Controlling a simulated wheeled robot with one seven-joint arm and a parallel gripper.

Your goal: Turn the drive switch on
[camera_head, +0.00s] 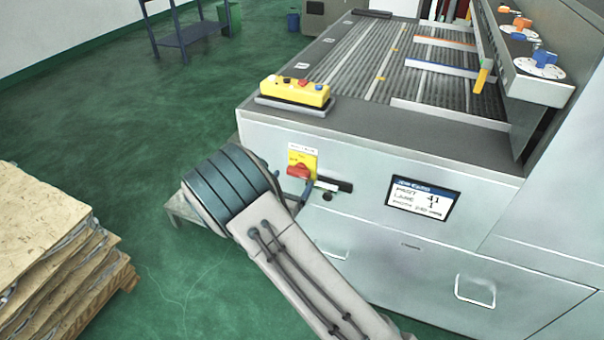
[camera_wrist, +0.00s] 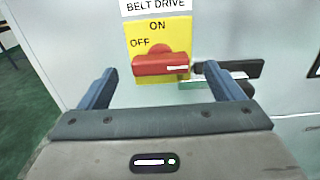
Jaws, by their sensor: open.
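The drive switch (camera_wrist: 160,64) is a red handle on a yellow plate (camera_wrist: 182,34) marked ON at the top and OFF at the upper left, under a BELT DRIVE label. The handle lies about level, with a white mark near its right end. It also shows in the head view (camera_head: 299,171) on the machine's front panel. My gripper (camera_wrist: 160,71) is open and empty in the wrist view, one blue-grey finger on each side of the handle and a little below it. I cannot tell whether the fingers touch the panel.
A black bar (camera_wrist: 240,69) sticks out right of the switch, behind my right finger. A display (camera_head: 422,198) is further right on the panel. A yellow control box (camera_head: 295,91) sits on the machine's top edge. Stacked boards (camera_head: 40,220) stand at the left; green floor between is clear.

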